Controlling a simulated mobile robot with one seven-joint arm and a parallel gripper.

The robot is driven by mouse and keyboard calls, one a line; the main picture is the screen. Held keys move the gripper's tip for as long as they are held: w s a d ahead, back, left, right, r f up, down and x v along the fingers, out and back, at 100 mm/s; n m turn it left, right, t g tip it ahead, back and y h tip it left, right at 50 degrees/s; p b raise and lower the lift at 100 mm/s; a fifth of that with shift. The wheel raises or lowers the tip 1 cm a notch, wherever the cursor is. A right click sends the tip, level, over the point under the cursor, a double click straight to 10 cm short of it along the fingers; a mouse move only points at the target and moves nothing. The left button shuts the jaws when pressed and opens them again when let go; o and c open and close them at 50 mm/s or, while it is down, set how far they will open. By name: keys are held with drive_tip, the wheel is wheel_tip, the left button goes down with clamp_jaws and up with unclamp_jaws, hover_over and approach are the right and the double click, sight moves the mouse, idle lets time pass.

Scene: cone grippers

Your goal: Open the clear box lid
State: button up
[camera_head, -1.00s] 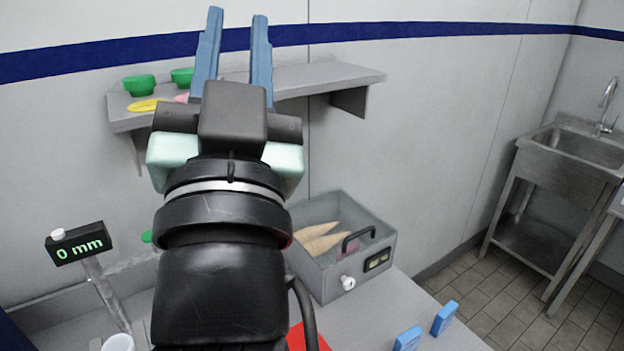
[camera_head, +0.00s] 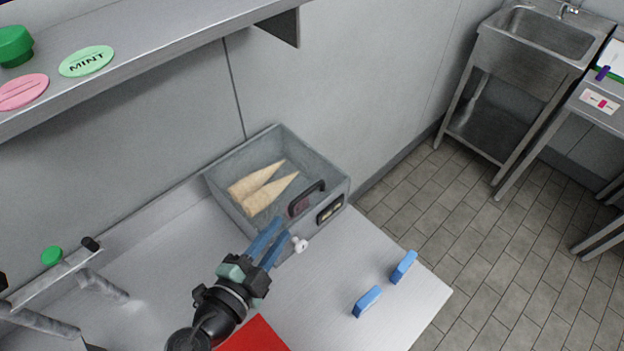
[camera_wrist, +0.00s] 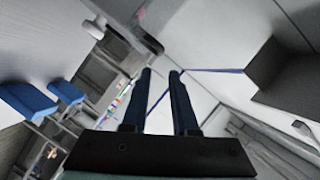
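The grey box (camera_head: 230,214) stands on the counter against the wall. Its clear lid looks closed, with pale cones (camera_head: 268,190) visible inside through it. A dark handle (camera_head: 306,198) sits on the lid near the right side. A white knob (camera_head: 300,244) is on the box's front. My gripper (camera_head: 282,229) is in front of the box, its blue fingers pointing up toward the front wall, left of the knob. In the wrist view the fingers (camera_wrist: 161,72) are apart with nothing between them. Whether the fingertips touch the box cannot be told.
Two blue blocks (camera_head: 367,301) (camera_head: 404,267) stand on the counter to the right. A red mat (camera_head: 252,335) lies near my arm. A shelf (camera_head: 150,62) with labels and a green cup (camera_head: 15,46) overhangs at upper left. A sink (camera_head: 548,35) stands at far right.

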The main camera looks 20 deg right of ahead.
sight(303, 198)
drive_tip(key=p+x, duration=0.3)
drive_tip(key=x, duration=0.9)
drive_tip(key=shift+w+d+f+p, duration=0.1)
drive_tip(key=shift+w+d+p, duration=0.15)
drive_tip(key=shift+p, duration=0.1)
clamp_jaws()
idle(1.0)
